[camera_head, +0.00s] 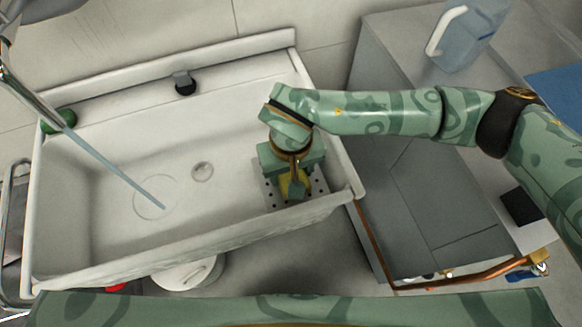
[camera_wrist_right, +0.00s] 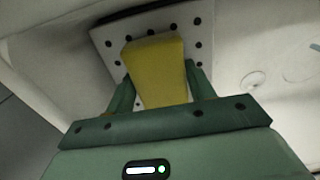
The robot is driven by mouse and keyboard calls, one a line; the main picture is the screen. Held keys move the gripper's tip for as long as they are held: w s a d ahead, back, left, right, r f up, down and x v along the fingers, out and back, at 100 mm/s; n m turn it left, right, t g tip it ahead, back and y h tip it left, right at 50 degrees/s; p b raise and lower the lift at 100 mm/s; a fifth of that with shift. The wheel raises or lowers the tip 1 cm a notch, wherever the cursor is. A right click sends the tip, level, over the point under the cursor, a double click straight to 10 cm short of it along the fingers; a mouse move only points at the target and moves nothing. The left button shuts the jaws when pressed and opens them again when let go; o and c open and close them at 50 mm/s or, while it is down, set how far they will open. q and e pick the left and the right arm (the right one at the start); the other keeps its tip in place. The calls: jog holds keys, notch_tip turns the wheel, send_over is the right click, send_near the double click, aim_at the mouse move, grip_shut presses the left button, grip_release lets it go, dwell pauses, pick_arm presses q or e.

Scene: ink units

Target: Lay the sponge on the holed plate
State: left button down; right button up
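A yellow sponge (camera_wrist_right: 156,70) is between the fingers of my right gripper (camera_wrist_right: 158,90) in the right wrist view. Both fingers appear to touch its sides. The holed plate (camera_wrist_right: 108,42) is a pale square with dark holes directly beyond the sponge; whether the sponge touches it I cannot tell. In the head view the holed plate (camera_head: 318,186) lies at the right end of the sink, and my right gripper (camera_head: 293,187) is over it, pointing down. A bit of the yellow sponge (camera_head: 286,184) shows there, mostly hidden by the gripper. My left gripper is not seen.
The white sink (camera_head: 110,195) surrounds the plate, with its front and right walls close to my right gripper. A stream of water falls from the tap (camera_head: 20,85) at left. A blue jug (camera_head: 470,35) stands on the grey counter at right.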

jog(key=o, duration=0.4)
pick_arm(q)
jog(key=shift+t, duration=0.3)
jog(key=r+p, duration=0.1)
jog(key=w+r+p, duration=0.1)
jog(key=p, duration=0.1)
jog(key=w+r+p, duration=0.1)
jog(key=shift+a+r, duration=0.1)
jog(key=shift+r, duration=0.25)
pick_arm(e)
notch_tip(320, 180, up, 12)
jog(key=shift+r, duration=0.15)
